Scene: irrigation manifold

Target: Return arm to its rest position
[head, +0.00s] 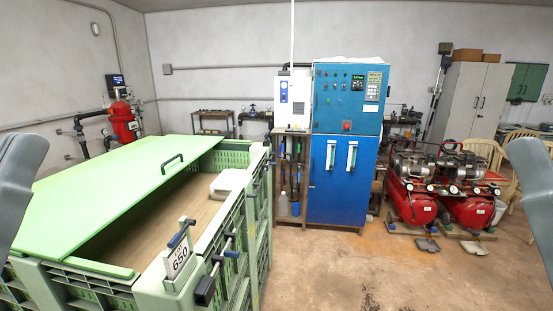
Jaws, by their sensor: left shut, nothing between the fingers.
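My left gripper (24,158) is at the left edge of the head view, partly cut off by the frame. It is shut and empty, raised in front of the green crate's left side and apart from it. A grey part of my right arm (532,185) shows at the right edge, also cut off by the frame. My right gripper cannot be made out. Neither arm is seen touching anything.
A large green crate (145,300) with a partly open lid (110,195) stands close at the left, bearing a "650" sign (179,261). A blue control cabinet (337,190) stands behind. Red compressors (410,203) stand at right. The floor at front right is clear.

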